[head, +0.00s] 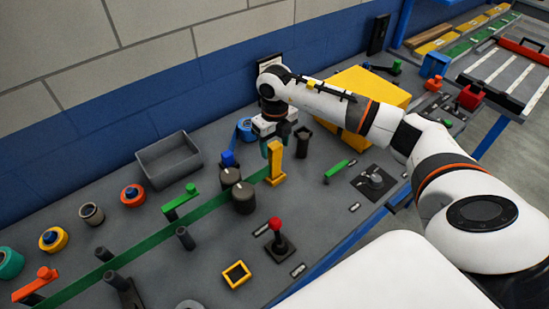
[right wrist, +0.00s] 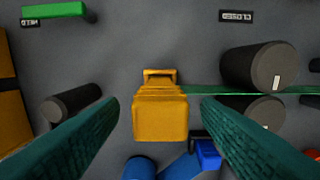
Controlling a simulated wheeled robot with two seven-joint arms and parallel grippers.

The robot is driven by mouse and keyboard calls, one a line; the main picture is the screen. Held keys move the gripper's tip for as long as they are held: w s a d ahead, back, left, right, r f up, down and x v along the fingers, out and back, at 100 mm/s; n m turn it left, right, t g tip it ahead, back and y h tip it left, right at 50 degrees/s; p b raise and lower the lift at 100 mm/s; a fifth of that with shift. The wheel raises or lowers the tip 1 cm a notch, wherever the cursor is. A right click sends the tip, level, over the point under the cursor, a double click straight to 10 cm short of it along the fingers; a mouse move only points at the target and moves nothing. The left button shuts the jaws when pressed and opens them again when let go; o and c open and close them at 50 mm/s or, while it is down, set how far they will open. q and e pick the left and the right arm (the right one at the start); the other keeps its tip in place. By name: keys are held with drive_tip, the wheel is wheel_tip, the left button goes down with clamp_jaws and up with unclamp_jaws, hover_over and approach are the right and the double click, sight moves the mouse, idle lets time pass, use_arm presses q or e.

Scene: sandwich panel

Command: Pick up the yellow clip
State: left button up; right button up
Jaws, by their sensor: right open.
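The yellow clip (head: 276,162) stands upright on the grey panel, at the end of a green strap (head: 190,225). In the right wrist view the clip (right wrist: 160,118) is seen from above, centred between my fingers. My right gripper (head: 268,146) is open, right at the top of the clip in the head view. In the right wrist view the green fingers of my right gripper (right wrist: 160,104) lie on either side of the clip, with a gap on each side. My left gripper is not in view.
Two dark rollers (head: 243,197) stand close beside the clip, with the strap running past them. A blue lever (head: 228,159) and a dark post (head: 303,140) are near too. A red-knobbed joystick (head: 275,226), yellow square ring (head: 236,274) and grey bin (head: 168,160) stand farther off.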

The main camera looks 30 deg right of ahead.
wheel_tip(320, 180, down, 3)
drive_tip(key=shift+f+p, duration=0.15)
drive_tip(key=shift+p, duration=0.2)
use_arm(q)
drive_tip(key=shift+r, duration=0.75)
use_arm(e)
drive_tip(key=shift+c, duration=0.4)
drive_tip(key=shift+w, duration=0.1)
drive_tip(key=c, duration=1.1)
wheel_tip(320, 180, up, 9)
drive_tip(key=b, duration=0.2)
drive_tip(key=shift+b, duration=0.4)
drive_tip(key=shift+c, duration=0.2)
drive_tip(key=shift+r, duration=0.55)
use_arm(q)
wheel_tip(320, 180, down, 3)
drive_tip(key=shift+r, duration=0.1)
use_arm(e)
drive_tip(key=shift+r, duration=0.1)
